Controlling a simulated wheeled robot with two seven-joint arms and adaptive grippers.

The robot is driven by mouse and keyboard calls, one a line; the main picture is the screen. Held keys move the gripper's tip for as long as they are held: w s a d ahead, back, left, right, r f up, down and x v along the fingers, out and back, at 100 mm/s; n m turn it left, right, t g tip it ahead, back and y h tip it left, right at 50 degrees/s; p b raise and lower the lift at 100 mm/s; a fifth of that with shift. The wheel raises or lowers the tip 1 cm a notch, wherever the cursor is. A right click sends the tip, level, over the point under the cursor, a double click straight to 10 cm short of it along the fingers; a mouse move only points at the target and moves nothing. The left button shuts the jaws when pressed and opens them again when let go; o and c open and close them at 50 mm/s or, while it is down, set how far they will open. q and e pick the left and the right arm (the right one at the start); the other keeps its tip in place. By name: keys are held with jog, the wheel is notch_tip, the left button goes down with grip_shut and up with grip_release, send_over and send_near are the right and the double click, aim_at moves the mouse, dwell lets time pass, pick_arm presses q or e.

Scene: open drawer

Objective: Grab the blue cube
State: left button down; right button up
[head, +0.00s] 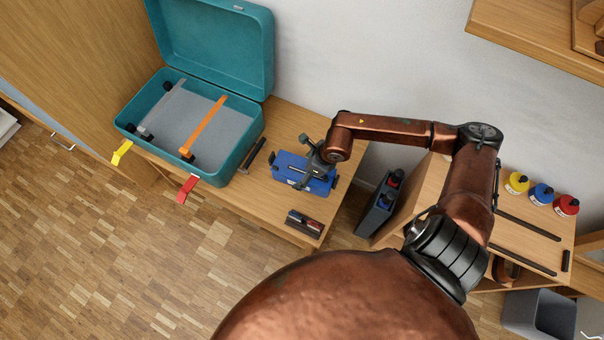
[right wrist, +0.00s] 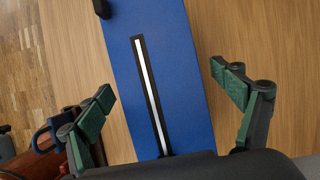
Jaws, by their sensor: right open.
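The blue cube looks like a long blue box (head: 287,161) with black parts at its ends, lying on the wooden bench. My right gripper (head: 309,164) is directly over it, with the arm reaching in from the right. In the right wrist view the blue box (right wrist: 185,75) fills the middle, with a black and white strip along its top. My right gripper (right wrist: 161,84) is open there, with one green-padded finger on each side of the box and wood visible between each finger and the box. The fingers look apart from it. My left gripper is not in view.
An open teal case (head: 245,152) with an orange-barred clamp (head: 207,122) stands left of the box. A dark bar (head: 252,155) lies between them. A small dark block (head: 304,223) sits at the bench's front edge. A dark container (head: 378,208) stands to the right.

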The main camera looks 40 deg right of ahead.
jog(key=shift+c, duration=0.3)
jog(key=c, duration=1.5)
